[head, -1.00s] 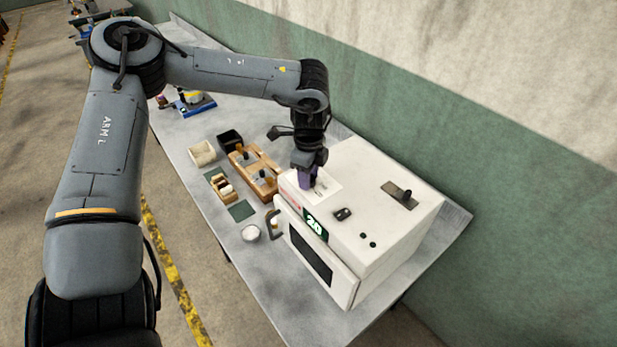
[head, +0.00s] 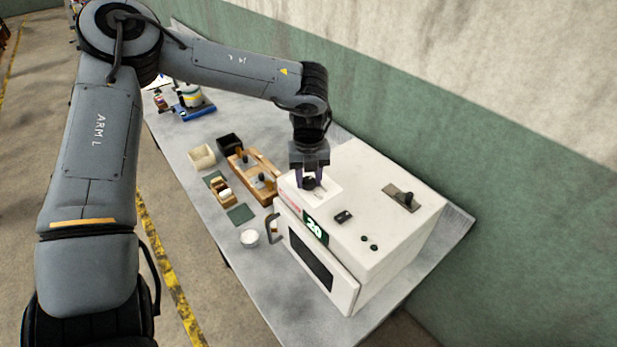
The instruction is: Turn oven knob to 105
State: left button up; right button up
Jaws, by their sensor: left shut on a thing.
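The white oven (head: 375,245) stands on the grey table, its front door facing the lower left. Its green display (head: 315,228) reads 20. The dark oven knob (head: 311,184) is on a white plate on the oven's top, near the front left corner. My left gripper (head: 310,182) points straight down over that plate, its purple fingers on either side of the knob and shut on it. The fingers partly hide the knob, and I cannot read any marks around it. My right gripper is not in view.
A lever (head: 404,198), a small black switch (head: 343,217) and two dark buttons (head: 369,243) sit on the oven top. Left of the oven are a wooden stand (head: 262,186), a white bowl (head: 249,237), a black box (head: 229,142) and a cream box (head: 202,156).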

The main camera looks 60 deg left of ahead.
aim_at(308, 180)
pick_arm(q)
jog(key=m, duration=0.6)
jog(key=shift+m, duration=1.3)
jog(key=o, duration=1)
jog(key=shift+o, duration=0.2)
jog(key=shift+r, duration=0.1)
notch_tip(308, 180, up, 11)
